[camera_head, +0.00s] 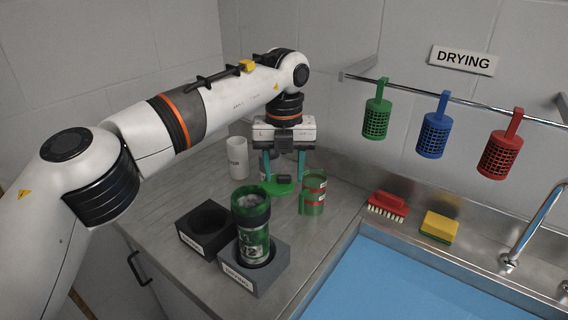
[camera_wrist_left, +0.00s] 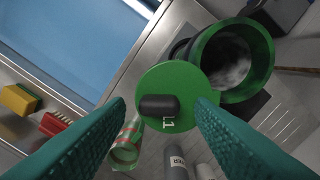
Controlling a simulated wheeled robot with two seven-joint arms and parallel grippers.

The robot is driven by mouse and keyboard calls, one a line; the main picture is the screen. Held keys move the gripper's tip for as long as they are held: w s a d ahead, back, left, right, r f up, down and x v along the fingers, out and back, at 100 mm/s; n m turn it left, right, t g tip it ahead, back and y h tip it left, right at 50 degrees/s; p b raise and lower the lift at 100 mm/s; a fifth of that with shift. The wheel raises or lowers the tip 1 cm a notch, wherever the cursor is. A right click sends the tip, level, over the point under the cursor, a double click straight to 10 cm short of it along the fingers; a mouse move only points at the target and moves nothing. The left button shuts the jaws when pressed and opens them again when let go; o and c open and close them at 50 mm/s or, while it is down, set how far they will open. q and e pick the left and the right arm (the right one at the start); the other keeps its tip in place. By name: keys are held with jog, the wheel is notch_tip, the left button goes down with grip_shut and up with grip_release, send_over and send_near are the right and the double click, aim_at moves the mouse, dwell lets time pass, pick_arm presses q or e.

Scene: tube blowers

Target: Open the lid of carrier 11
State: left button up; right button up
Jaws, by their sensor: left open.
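A green carrier (camera_head: 252,225) with a black band stands upright in a grey block holder (camera_head: 268,280) on the counter. Its printed label is partly readable, and I cannot be sure of the number. In the left wrist view its mouth (camera_wrist_left: 206,49) is open, with pale grey contents inside. A round green lid (camera_wrist_left: 178,80) with a black knob and a small white mark lies beside the mouth; it also shows in the head view (camera_head: 272,188). I cannot tell if it is joined to the carrier. My left gripper (camera_head: 283,178) is open, its teal fingers about the lid. My right gripper is not in view.
A green see-through container with red bands (camera_head: 313,194) stands right of my left gripper. A white cup (camera_head: 238,158) stands behind. An empty dark holder (camera_head: 190,240) is left of the carrier. The blue-bottomed sink (camera_head: 400,285), red brush (camera_head: 388,205), sponge (camera_head: 438,228) and hanging baskets are right.

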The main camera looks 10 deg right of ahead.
aim_at(284, 174)
pick_arm(q)
notch_tip(284, 174, up, 12)
jog(key=p, duration=0.1)
dwell(0.4)
jog(key=shift+f, duration=0.1)
